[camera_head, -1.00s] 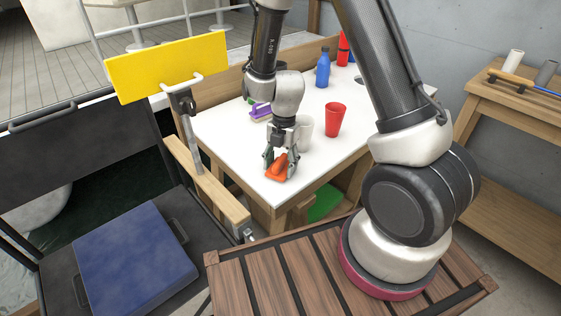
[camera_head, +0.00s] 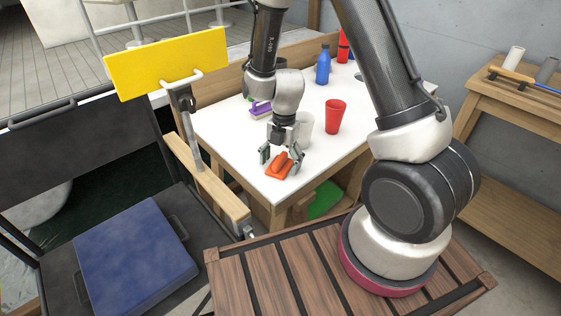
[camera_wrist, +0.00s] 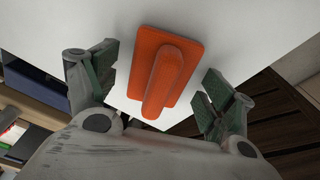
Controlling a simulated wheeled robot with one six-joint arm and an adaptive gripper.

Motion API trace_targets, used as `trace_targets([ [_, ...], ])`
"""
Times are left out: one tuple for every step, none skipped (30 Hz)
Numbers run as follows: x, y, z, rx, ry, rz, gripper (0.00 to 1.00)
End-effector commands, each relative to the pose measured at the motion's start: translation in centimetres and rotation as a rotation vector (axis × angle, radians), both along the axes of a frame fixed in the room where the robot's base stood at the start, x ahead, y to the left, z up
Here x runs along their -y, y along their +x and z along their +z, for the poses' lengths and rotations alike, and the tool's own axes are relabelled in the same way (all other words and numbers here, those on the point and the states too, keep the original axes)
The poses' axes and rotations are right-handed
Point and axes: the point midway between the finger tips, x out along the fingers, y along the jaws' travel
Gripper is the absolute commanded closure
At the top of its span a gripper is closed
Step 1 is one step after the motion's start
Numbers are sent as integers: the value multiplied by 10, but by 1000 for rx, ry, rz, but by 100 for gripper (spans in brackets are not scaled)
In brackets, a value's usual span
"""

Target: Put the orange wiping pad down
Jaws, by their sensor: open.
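The orange wiping pad (camera_head: 279,169) lies flat on the white table top (camera_head: 222,142), near its front corner. In the wrist view the pad (camera_wrist: 185,72) shows its rectangular base and raised handle, with white surface around its far end. My gripper (camera_head: 281,157) is open around the pad, one finger on each side. In the wrist view a clear gap shows between the pad and each finger of my gripper (camera_wrist: 158,90). Nothing is held.
A white cup (camera_head: 304,128) stands just behind my gripper, with a red cup (camera_head: 335,116) to its right. A purple-handled brush (camera_head: 260,109) and a blue bottle (camera_head: 323,66) stand farther back. A yellow board (camera_head: 168,66) rises at the left.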

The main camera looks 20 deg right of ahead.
Motion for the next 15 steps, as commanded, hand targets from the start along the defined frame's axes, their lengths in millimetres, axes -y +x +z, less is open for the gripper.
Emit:
trace_targets([
  [0,0,0,0,0,0,17],
  [0,0,0,0,0,0,17],
  [0,0,0,0,0,0,17],
  [0,0,1,0,0,0,17],
  [0,0,3,1,1,0,17],
  [0,1,6,1,1,1,17],
  [1,1,9,2,1,1,17],
  [1,2,14,4,2,0,17],
  [2,3,20,4,2,-1,17],
  [2,3,26,5,2,0,17],
  [3,4,33,5,1,0,17],
  [4,5,42,6,2,-1,17],
  [4,6,49,6,3,-1,17],
  [5,6,56,6,2,0,17],
  [6,7,65,6,1,-1,17],
])
